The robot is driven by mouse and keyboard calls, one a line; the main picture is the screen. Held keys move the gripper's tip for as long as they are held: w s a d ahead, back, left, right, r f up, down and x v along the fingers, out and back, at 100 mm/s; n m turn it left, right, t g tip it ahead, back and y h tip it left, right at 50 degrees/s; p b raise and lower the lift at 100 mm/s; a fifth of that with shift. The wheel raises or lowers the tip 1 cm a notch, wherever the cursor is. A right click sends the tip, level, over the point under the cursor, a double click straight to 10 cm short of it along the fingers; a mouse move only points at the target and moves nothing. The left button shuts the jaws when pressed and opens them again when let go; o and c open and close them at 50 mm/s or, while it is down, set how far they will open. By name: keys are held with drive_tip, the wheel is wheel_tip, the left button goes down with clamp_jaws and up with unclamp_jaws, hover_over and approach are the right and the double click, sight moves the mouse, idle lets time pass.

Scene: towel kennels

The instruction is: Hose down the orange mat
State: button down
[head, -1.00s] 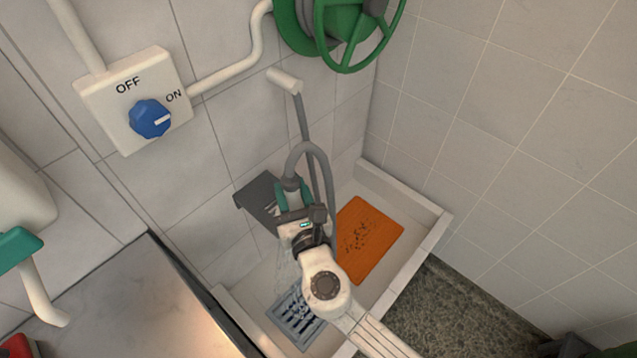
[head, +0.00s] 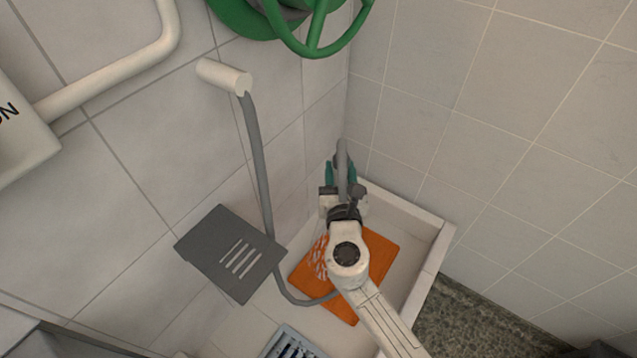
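The orange mat (head: 370,262) lies flat in the white basin (head: 436,245). My arm hides its middle. My gripper (head: 341,172), with teal fingers, is above the mat's far side near the corner walls. It appears shut on the grey end of the hose (head: 342,153). White streaks of water (head: 319,262) fall over the left part of the mat. No dark specks show on the visible part of the mat. The hose runs down from a wall outlet (head: 224,77) and loops beside the mat.
A grey slotted wall bracket (head: 232,254) juts out left of the mat and is empty. A floor drain (head: 290,345) is at the basin's near end. The valve box (head: 18,130) is partly out of frame, with "ON" showing.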

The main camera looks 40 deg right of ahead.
drive_tip(key=shift+s+d+f+m+g+h+b, duration=1.25)
drive_tip(key=shift+d+f+g+h+b, duration=0.35)
drive_tip(key=shift+d+f+b, duration=3.9)
drive_tip(key=s+a+f+p, duration=0.1)
drive_tip(key=s+a, duration=0.1)
drive_tip(key=a, duration=0.5)
drive_tip(key=s+a+p, duration=0.1)
drive_tip(key=s+a, duration=0.1)
drive_tip(key=a, duration=0.5)
drive_tip(key=shift+s+a+f, duration=0.25)
drive_tip(key=shift+f, duration=0.15)
drive_tip(key=shift+s+a, duration=0.1)
drive_tip(key=shift+a, duration=0.05)
drive_tip(key=shift+a, duration=0.1)
